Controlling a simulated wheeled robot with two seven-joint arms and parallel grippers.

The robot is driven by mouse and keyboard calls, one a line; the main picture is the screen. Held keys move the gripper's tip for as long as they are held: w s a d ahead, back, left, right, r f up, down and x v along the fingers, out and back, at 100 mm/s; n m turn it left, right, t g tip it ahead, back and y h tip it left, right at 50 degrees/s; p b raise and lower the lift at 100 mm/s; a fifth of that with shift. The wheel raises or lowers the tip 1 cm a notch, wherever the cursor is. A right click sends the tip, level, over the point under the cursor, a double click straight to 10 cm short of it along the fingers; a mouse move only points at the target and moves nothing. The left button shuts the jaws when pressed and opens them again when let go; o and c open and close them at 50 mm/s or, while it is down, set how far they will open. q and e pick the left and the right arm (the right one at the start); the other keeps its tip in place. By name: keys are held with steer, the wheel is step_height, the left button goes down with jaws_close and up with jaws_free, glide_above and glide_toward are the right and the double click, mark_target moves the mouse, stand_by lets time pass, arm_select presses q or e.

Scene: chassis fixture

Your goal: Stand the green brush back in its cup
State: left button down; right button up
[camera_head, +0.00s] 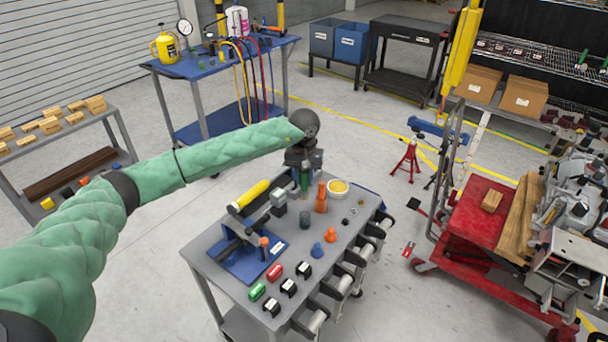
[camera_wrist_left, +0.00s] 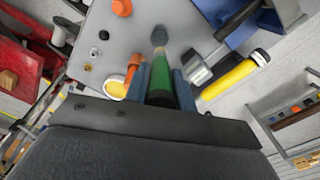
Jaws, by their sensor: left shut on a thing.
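The green brush (camera_head: 304,178) hangs roughly upright below my left gripper (camera_head: 304,164), above the grey work table (camera_head: 215,245). In the left wrist view the green brush (camera_wrist_left: 167,80) sits between the blue fingers of my left gripper (camera_wrist_left: 160,85), which is shut on it. A small dark grey cup (camera_head: 305,218) stands on the table, below and nearer than the brush. It appears to be the grey round shape (camera_wrist_left: 160,36) beyond the brush in the wrist view. The brush is apart from the cup. My right gripper is not in view.
An orange bottle (camera_head: 321,198) and a yellow-filled white bowl (camera_head: 338,188) stand just right of the brush. A yellow cylinder (camera_head: 250,193) and a grey-headed tool (camera_head: 278,199) lie left. A blue tray (camera_head: 235,262) is at left.

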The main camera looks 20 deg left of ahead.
mark_target(305, 190)
arm_select(q)
steer(key=shift+d+f, duration=0.1)
steer(key=shift+f, duration=0.05)
steer(key=shift+f, duration=2.55)
steer(key=shift+b, duration=0.7)
